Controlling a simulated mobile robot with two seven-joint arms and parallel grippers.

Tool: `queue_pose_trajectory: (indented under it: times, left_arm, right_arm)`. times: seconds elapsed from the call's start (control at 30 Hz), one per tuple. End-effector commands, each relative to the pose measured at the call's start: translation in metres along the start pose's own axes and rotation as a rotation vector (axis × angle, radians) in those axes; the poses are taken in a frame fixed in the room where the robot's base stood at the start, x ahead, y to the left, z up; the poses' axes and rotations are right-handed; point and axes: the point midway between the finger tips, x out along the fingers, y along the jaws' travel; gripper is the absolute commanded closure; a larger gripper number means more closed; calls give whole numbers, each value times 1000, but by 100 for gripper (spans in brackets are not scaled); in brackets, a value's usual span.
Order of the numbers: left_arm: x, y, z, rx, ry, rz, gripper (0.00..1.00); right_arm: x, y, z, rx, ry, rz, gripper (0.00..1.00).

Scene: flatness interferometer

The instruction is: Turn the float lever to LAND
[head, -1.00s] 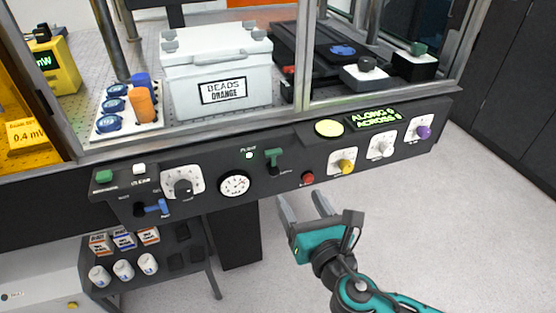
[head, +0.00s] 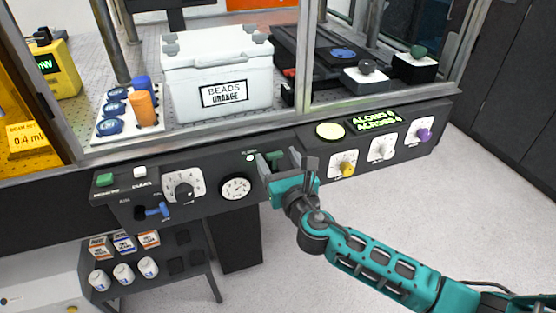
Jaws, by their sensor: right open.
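The float lever (head: 275,155) is a green handle on the dark front panel, right of the round white dial. A small lit lamp (head: 250,158) is at its upper left. My right gripper (head: 279,160) is open at the panel, with one finger to the left of the lever and the other to its right. The gripper partly covers the lever and hides its lower label, so its setting and any contact cannot be told. My left gripper is not in view.
Left of the lever are the dial (head: 235,188), a black knob (head: 184,190) and a blue lever (head: 158,210). To the right are yellow (head: 348,169), white (head: 382,153) and purple (head: 424,135) knobs. The gripper hides the red button. A metal frame edge runs above the panel.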

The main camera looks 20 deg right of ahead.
Motion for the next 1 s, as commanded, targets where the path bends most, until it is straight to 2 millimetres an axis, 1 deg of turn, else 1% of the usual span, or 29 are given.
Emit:
queue_pose_trajectory:
  times: [0.3, 0.87, 0.9, 1.0]
  left_arm:
    - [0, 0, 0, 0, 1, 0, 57]
    - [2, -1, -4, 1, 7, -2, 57]
    - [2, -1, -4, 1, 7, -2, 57]
    - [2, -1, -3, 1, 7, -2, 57]
  right_arm:
    - [2, 0, 0, 1, -1, 1, 33]
    - [2, 0, 0, 0, 0, 1, 86]
    - [2, 0, 0, 0, 0, 1, 88]
    - [2, 0, 0, 3, 0, 1, 88]
